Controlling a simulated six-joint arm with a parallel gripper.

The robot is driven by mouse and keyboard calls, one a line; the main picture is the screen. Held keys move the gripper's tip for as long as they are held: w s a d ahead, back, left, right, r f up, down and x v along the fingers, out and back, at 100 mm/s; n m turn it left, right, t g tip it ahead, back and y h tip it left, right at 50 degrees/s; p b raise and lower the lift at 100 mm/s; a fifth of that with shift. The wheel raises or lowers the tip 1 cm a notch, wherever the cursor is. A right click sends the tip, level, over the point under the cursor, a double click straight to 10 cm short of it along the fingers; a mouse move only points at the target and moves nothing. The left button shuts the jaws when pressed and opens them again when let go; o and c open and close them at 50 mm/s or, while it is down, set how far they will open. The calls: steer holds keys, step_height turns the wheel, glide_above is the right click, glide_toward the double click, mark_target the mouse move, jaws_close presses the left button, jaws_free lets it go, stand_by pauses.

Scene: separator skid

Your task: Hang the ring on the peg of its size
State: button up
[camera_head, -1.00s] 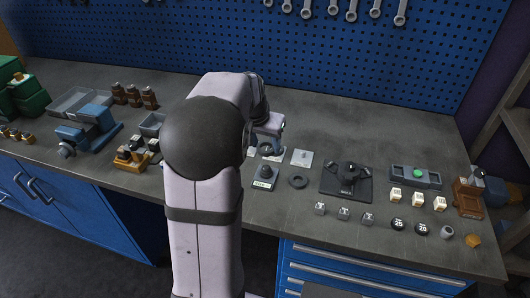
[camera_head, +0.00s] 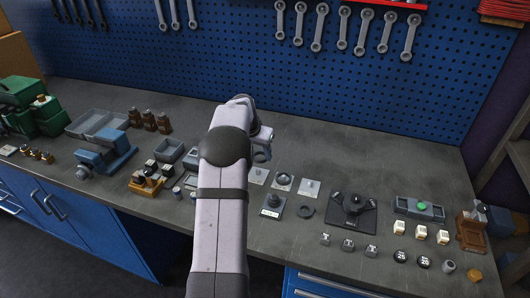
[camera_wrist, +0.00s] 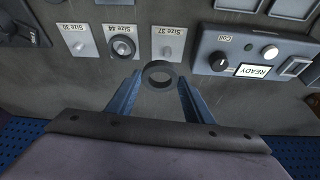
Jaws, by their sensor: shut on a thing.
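My gripper (camera_head: 265,143) is shut on a dark grey ring (camera_wrist: 158,73), which shows between the blue fingertips in the wrist view. The held ring also shows in the head view (camera_head: 261,156), behind the row of plates.
A grey READY box (camera_wrist: 228,58) with a knob stands beside the Size 37 plate. In the head view, another dark ring (camera_head: 305,211) lies in front of the plates, beside a black-knobbed block (camera_head: 272,205). A black joystick pad (camera_head: 352,214) stands to the right.

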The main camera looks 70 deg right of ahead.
mark_target(258, 171)
steer(key=shift+w+d+f, duration=0.4)
steer(key=shift+w+d, duration=0.05)
steer(key=shift+w, duration=0.15)
steer(key=shift+f, duration=0.1)
steer(key=shift+f+b, duration=1.7)
steer(key=shift+f, duration=0.85)
steer(key=shift+f+b, duration=1.1)
steer(key=shift+f, duration=0.4)
steer(key=o, duration=1.6)
steer(key=shift+s+a, duration=0.1)
steer(key=shift+w+r, duration=0.15)
steer(key=shift+w, duration=0.05)
